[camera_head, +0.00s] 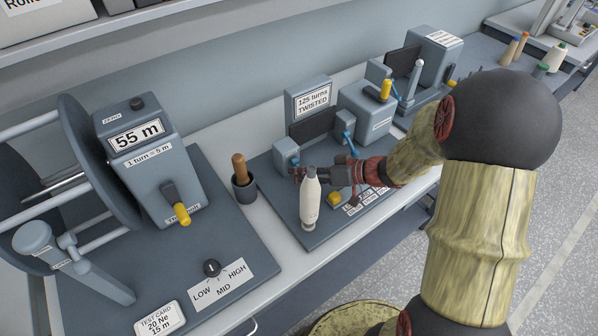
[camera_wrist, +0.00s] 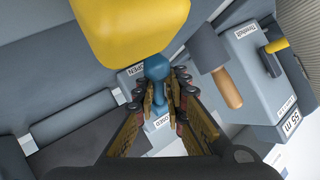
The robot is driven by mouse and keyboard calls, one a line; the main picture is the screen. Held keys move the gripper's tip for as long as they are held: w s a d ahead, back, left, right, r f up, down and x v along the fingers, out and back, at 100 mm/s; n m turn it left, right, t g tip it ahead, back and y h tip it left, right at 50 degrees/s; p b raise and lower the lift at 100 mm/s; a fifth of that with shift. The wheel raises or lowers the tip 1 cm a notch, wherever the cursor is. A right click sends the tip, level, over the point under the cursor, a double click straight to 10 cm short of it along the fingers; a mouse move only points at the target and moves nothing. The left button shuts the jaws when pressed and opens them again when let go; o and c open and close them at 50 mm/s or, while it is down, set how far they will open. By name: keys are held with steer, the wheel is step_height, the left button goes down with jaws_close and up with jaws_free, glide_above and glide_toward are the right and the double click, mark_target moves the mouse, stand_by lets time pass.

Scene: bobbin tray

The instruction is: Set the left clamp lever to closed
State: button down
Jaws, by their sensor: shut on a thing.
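The left clamp (camera_head: 286,152) is a grey block on the twist tester, left of its dark panel. My gripper (camera_head: 302,173) reaches it from the right, partly hidden behind a white bobbin in the head view. In the wrist view my gripper (camera_wrist: 169,98) has its fingers closed around the blue left clamp lever (camera_wrist: 156,69). White labels lie on both sides of the lever: the OPEN label (camera_wrist: 135,70) and the CLOSED label (camera_wrist: 163,121), partly covered by the fingers. The lever's exact angle is hard to tell.
The white bobbin (camera_head: 310,202) stands upright close to my fingers. A yellow knob (camera_head: 334,198) is below my gripper. The right clamp (camera_head: 347,127) with its blue lever is behind. A wooden-handled tool (camera_head: 239,167) stands in a cup to the left, beside the 55 m reel (camera_head: 140,135).

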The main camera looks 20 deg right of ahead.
steer(key=r+g+h+p, duration=0.1)
steer(key=g+p, duration=0.1)
steer(key=p, duration=0.1)
steer(key=r+m+g+h+p, duration=0.1)
steer(key=g+p, duration=0.1)
steer(key=p, duration=0.1)
steer(key=shift+s+d+r+m, duration=0.2)
steer(key=shift+m, duration=0.1)
steer(key=g+p, duration=0.1)
steer(key=p, duration=0.3)
steer(key=r+m+g+h+p, duration=0.1)
steer(key=g+p, duration=0.1)
steer(key=p, duration=0.2)
steer(key=shift+w+r+g+h, duration=0.1)
steer(key=shift+r+g+h, duration=0.2)
steer(key=g+p, duration=0.1)
steer(key=p, duration=0.1)
steer(key=m+g+p, duration=0.1)
steer(key=shift+w+r+h+p, duration=0.15)
steer(key=shift+r+h+p, duration=0.15)
steer(key=shift+h+p, duration=0.1)
steer(key=g+p, duration=0.2)
steer(key=p, duration=0.1)
steer(key=shift+w+r+m+g+h, duration=0.2)
steer(key=shift+m+g+h, duration=0.1)
steer(key=shift+m, duration=0.1)
steer(key=c, duration=2.1)
jaws_free()
steer(key=shift+o, duration=0.9)
steer(key=shift+s+a+f, duration=0.1)
